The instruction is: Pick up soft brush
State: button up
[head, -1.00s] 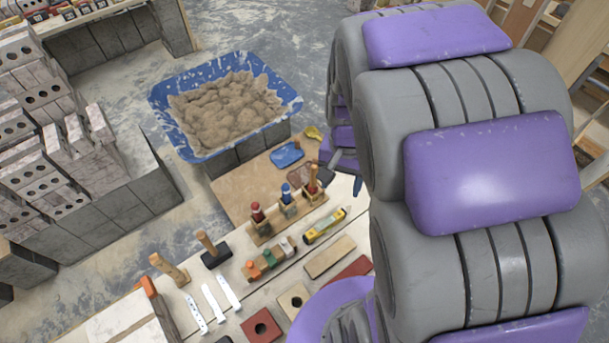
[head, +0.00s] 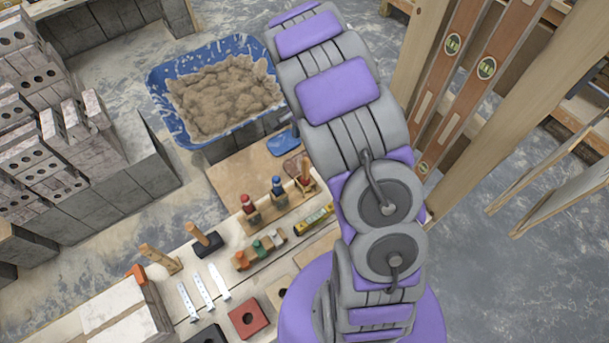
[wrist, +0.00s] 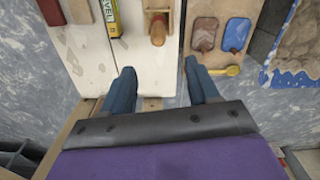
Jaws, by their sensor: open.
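My gripper (wrist: 158,72) is open and empty in the wrist view, with its two dark blue fingers apart. Just beyond the fingertips, roughly in line with the gap, a wooden-handled tool (wrist: 157,30) stands in a holder on the pale bench top. It also shows in the head view (head: 305,172), at the right end of a row with a red-topped tool (head: 249,205) and a blue-topped tool (head: 278,187). I cannot tell for certain which tool is the soft brush. In the head view my arm hides the gripper.
A blue tub (head: 171,118) of mortar stands behind the bench. A yellow level (head: 314,218), a black-headed mallet (head: 207,243) and trowel-like floats (wrist: 237,35) lie near. A small yellow tool (wrist: 226,71) is beside the right finger. Wooden posts and levels stand at right.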

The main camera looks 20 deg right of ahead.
send_over(305, 158)
jog(key=f, duration=0.2)
jog(key=a+f, duration=0.1)
jog(key=f, duration=0.1)
jog(key=shift+s+f+b, duration=0.15)
jog(key=shift+f+b, duration=0.15)
jog(key=shift+b, duration=0.1)
jog(key=f, duration=0.2)
jog(key=d+f, duration=0.1)
jog(key=f, duration=0.1)
jog(key=f+b, duration=0.1)
jog(key=f, duration=0.2)
jog(key=shift+d, duration=0.25)
jog(key=shift+a+f, duration=0.25)
jog(key=shift+f, duration=0.1)
notch_tip(305, 158, down, 4)
jog(key=shift+a+f+b, duration=0.15)
jog(key=shift+f+b, duration=0.05)
jog(key=shift+b, duration=0.65)
jog(key=shift+d, duration=0.35)
jog(key=shift+a, duration=0.3)
jog(key=c, duration=0.8)
jog(key=shift+d, duration=0.15)
grip_shut()
jog(key=shift+r, duration=0.1)
